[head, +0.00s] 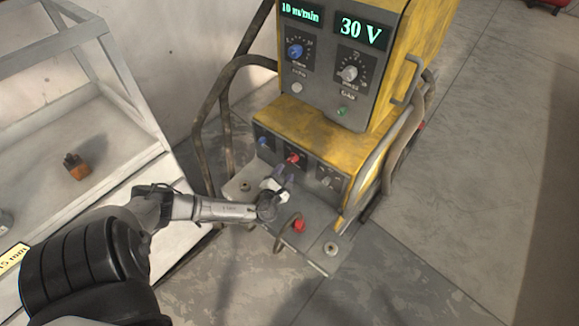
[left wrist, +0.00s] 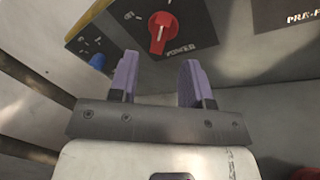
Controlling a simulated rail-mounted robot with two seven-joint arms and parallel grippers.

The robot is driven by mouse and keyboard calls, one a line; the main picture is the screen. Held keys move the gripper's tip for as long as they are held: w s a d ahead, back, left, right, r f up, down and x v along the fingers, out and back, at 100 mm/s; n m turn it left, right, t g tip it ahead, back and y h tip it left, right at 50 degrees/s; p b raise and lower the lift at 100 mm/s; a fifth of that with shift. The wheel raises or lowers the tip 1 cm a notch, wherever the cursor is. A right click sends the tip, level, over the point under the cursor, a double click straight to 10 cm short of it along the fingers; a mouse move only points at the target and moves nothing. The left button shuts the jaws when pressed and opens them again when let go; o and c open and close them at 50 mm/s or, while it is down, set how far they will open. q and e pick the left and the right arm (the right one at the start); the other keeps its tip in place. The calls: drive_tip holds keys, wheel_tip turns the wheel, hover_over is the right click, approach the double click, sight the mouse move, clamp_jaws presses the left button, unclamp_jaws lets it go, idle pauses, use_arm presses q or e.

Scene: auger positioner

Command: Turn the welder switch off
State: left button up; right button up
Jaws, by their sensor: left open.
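The yellow welder (head: 300,130) stands on the floor with its lit displays reading 10 m/min and 30 V. Its red power switch (head: 293,158) is on the lower front panel. The switch also shows in the left wrist view (left wrist: 161,30), with the word POWER under it and its pointer line running roughly vertical. My left gripper (head: 280,178) is just in front of and below the switch. In the left wrist view its two purple-grey fingertips (left wrist: 156,80) are apart, with nothing between them. The switch lies beyond them, apart from both. My right gripper is not in view.
A blue knob (left wrist: 98,62) sits left of the switch, and a grey knob (head: 327,180) sits to its right. A red connector (head: 299,225) with a cable is below. A white-framed bench (head: 120,180) stands at left. The floor at right is clear.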

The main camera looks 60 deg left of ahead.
sight(293, 159)
use_arm(q)
drive_tip(key=shift+b+x, duration=0.85)
drive_tip(key=shift+x, duration=1.75)
clamp_jaws()
